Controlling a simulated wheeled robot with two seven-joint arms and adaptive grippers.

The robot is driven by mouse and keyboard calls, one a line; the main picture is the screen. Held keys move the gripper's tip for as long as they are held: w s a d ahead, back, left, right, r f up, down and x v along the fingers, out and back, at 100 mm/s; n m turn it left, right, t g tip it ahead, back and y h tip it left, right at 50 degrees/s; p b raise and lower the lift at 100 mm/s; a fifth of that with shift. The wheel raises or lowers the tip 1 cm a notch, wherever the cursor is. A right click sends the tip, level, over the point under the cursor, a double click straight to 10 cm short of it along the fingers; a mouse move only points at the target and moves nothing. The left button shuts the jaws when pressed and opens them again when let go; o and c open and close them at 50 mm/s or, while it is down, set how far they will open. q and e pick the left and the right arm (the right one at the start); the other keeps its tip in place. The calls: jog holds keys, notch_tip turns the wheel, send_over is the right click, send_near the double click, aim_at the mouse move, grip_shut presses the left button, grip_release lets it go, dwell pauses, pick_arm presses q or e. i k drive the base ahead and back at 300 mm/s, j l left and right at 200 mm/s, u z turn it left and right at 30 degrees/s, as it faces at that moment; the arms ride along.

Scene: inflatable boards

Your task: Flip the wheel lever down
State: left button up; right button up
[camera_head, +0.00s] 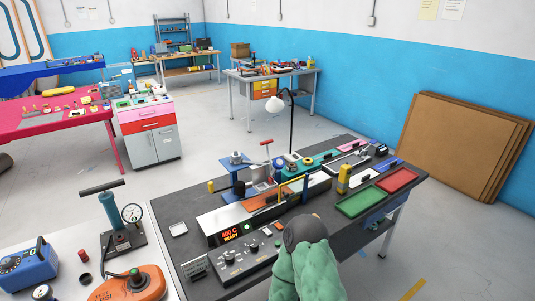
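A long grey welding machine (216,222) with a lit red and yellow display stands on the dark workbench. Behind it, on a blue stand (234,178), is a small grey wheel-like part. Beside this a lever with a red handle (266,143) stands raised on a thin post. A yellow bar-shaped handle (291,181) rises over the machine's middle. I cannot tell for sure which of these is the wheel lever. A green sleeve with a dark rounded end, probably my arm, covers the bench's front edge. Neither gripper's fingers can be seen.
A control panel (246,255) with knobs sits at the bench front. Green tray (361,201) and red tray (397,180) lie at right. A lamp (276,104) stands behind. A hand pump (112,215) and an orange device (130,285) are on the left table.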

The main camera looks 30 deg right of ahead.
aim_at(270, 142)
jog(key=z, duration=1.85)
jog(key=i+j+z, duration=0.1)
jog(key=i, duration=1.1)
